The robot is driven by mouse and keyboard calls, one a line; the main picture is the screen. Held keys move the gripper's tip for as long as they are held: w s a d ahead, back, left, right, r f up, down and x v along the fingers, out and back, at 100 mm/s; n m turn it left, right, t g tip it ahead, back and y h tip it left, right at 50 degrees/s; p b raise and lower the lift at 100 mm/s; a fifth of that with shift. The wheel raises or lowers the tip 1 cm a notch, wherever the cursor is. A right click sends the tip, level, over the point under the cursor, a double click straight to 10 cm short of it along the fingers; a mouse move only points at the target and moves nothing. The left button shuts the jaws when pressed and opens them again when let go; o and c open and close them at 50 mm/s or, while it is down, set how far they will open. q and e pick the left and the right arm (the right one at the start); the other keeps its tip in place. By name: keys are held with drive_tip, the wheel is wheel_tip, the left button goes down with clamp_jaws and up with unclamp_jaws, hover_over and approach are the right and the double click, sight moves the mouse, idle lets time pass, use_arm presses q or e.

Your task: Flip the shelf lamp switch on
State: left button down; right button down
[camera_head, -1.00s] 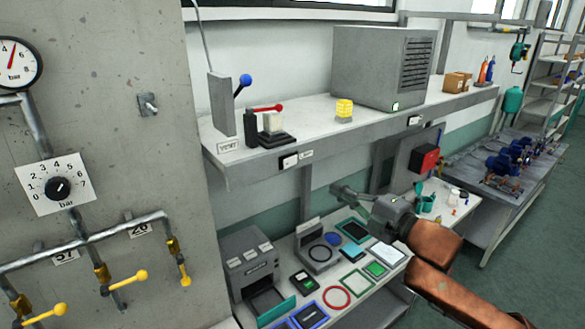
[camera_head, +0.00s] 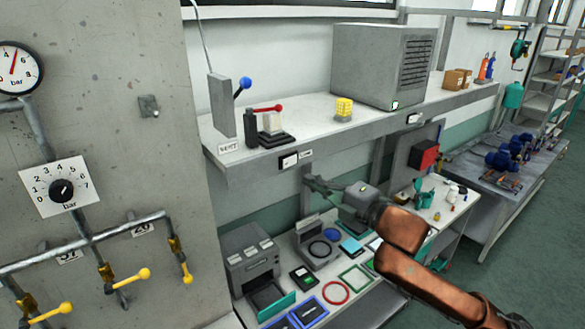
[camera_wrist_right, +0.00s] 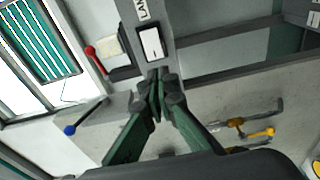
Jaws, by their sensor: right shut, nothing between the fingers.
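The shelf lamp switch (camera_head: 289,161) is a white rocker in a dark frame on the front edge of the grey shelf (camera_head: 345,137). A small label (camera_head: 306,154) sits at its right. In the right wrist view the switch (camera_wrist_right: 151,43) shows just beyond the fingertips, with part of a label reading "LAM" (camera_wrist_right: 143,12). My right gripper (camera_head: 311,182) is shut and empty, below and slightly right of the switch in the head view. In the wrist view its dark green fingers (camera_wrist_right: 157,84) meet at the tips. A gap to the switch seems to remain. My left gripper is not in view.
A second switch (camera_head: 413,118) is farther right on the shelf edge. A red-handled lever (camera_head: 268,109) and a blue-knobbed lever (camera_head: 243,85) stand above. A yellow block (camera_head: 344,107) and a grey cabinet (camera_head: 375,65) sit on the shelf. The bench below holds a printer-like box (camera_head: 252,262).

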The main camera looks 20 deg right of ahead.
sight(284, 167)
drive_tip(key=p+x, duration=0.2)
drive_tip(key=x, duration=0.5)
drive_tip(key=shift+w+a, duration=0.15)
drive_tip(key=shift+w, duration=0.05)
